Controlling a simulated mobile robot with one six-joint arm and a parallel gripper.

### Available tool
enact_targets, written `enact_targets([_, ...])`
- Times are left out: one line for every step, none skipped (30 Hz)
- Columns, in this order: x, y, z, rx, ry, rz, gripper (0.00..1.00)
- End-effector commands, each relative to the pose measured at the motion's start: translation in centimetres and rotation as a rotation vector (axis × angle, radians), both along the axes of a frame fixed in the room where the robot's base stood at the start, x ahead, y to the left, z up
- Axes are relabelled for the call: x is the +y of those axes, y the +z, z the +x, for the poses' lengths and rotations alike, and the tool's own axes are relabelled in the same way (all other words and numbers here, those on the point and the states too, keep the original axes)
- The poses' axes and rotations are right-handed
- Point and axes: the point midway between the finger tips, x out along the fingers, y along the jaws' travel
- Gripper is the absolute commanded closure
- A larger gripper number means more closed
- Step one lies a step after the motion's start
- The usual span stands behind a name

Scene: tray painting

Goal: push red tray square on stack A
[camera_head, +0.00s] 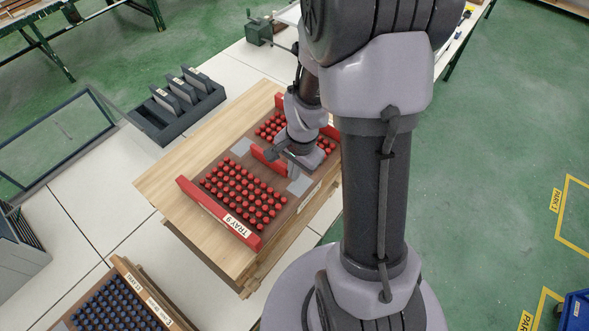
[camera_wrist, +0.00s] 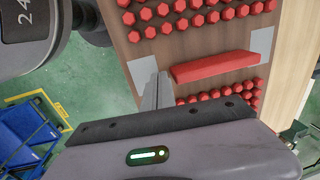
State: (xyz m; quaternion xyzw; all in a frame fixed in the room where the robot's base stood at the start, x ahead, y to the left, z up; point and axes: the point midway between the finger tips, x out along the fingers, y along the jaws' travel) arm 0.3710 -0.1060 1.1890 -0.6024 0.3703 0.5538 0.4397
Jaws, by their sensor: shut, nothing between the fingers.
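The red tray (camera_head: 239,146) is a brown board with red end walls, a red bar across its middle and several rows of red pieces. It lies on a pale wooden stack (camera_head: 157,185), with a wide bare strip of wood to its left; whether it is exactly square there I cannot tell. The near red end wall (camera_head: 216,210) carries a "TRAY 9" label. My gripper (camera_wrist: 164,92) is shut and empty, at one end of the red middle bar (camera_wrist: 214,67). Whether its tips touch the tray is unclear. My wrist hides part of the tray's far half.
A second tray with dark blue pieces (camera_head: 113,312) stands at the lower left. A dark rack (camera_head: 176,112) with grey slabs sits behind the stack on the white table (camera_head: 90,196). A green device (camera_head: 259,31) stands at the back.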

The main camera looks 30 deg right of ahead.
Motion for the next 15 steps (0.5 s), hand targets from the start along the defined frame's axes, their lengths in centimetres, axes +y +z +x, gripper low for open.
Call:
enact_targets([0.0, -0.4, 0.0, 0.000, 0.000, 0.000, 1.00])
enact_targets([0.0, -0.5, 0.0, 0.000, 0.000, 0.000, 1.00])
enact_targets([0.0, -0.6, 0.0, 0.000, 0.000, 0.000, 1.00])
enact_targets([0.0, -0.7, 0.0, 0.000, -0.001, 0.000, 1.00])
enact_targets([0.0, -0.9, 0.0, 0.000, -0.001, 0.001, 1.00])
enact_targets([0.0, -1.0, 0.0, 0.000, -0.001, 0.001, 1.00])
enact_targets([0.0, -1.1, 0.0, 0.000, -0.001, 0.001, 1.00])
enact_targets([0.0, -1.3, 0.0, 0.000, -0.001, 0.001, 1.00])
enact_targets([0.0, -1.4, 0.0, 0.000, -0.001, 0.001, 1.00])
enact_targets([0.0, -1.5, 0.0, 0.000, -0.001, 0.001, 1.00])
enact_targets([0.0, -1.7, 0.0, 0.000, -0.001, 0.000, 1.00])
enact_targets([0.0, -1.6, 0.1, 0.000, 0.000, 0.000, 1.00])
enact_targets([0.1, -1.5, 0.3, 0.000, 0.000, 0.000, 1.00])
enact_targets([0.1, -1.5, 0.4, -0.001, 0.000, 0.000, 1.00])
enact_targets([0.2, -1.5, 0.5, 0.000, 0.000, 0.000, 1.00])
